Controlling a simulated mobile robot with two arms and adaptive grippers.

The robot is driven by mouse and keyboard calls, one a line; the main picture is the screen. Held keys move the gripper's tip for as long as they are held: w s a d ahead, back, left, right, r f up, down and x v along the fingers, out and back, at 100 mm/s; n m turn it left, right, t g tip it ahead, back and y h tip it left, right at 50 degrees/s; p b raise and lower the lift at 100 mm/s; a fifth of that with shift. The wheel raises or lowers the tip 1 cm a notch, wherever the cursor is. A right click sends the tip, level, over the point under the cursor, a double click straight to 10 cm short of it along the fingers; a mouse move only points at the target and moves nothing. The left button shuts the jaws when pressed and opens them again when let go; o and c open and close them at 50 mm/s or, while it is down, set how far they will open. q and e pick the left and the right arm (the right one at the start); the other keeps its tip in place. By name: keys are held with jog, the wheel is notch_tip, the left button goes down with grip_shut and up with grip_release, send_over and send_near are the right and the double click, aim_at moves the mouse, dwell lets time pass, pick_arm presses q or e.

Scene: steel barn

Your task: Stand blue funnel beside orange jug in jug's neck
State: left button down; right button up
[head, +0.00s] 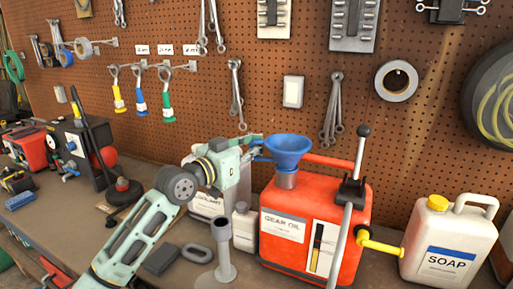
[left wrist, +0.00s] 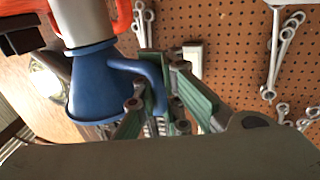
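The orange jug (head: 336,205), labelled "GEAR OIL", stands on the bench against the pegboard. The blue funnel (head: 288,147) is upright, wide mouth up, at the jug's grey neck (head: 286,181); its narrow end is hidden there. In the left wrist view, which is upside down, the funnel (left wrist: 92,85) meets the pale neck (left wrist: 85,22) with no clear gap. My left gripper (head: 258,152) is at the funnel's left side. Its fingers (left wrist: 160,85) close around the funnel's curved blue handle (left wrist: 150,72). My right gripper is not in view.
A grey stand (head: 224,255) and a small white bottle (head: 244,228) are left of the orange jug. A lever pump (head: 354,187) rises on its right.

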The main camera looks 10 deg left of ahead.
pick_arm(q)
jog(key=c, duration=2.5)
grip_release()
jog(key=o, duration=0.7)
jog(key=shift+a+f, duration=0.1)
jog(key=shift+v, duration=3.95)
